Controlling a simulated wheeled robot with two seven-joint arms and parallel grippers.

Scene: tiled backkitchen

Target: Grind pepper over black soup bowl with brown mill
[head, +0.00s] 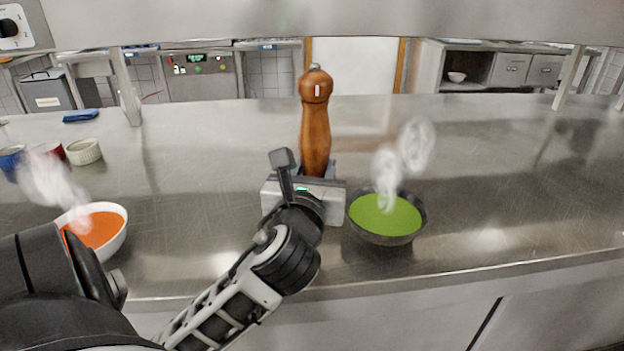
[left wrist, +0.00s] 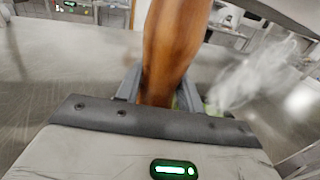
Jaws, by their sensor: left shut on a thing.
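The brown wooden pepper mill (head: 316,125) stands upright in the middle of the head view. My left gripper (head: 316,172) is shut on its lower part; the mill also fills the middle of the left wrist view (left wrist: 172,50). The mill's bottom end is hidden behind the gripper. The black bowl (head: 388,238) with green soup (head: 385,214) sits on the steel counter just right of the gripper, with steam rising. In the left wrist view, a little green shows behind the gripper. My right gripper is not in view.
A white bowl (head: 119,240) with steaming orange soup sits at the left front of the steel counter (head: 500,170). Small blue, red and cream cups (head: 84,152) stand at the back left. A blue cloth (head: 81,116) lies behind them. The counter's right side is clear.

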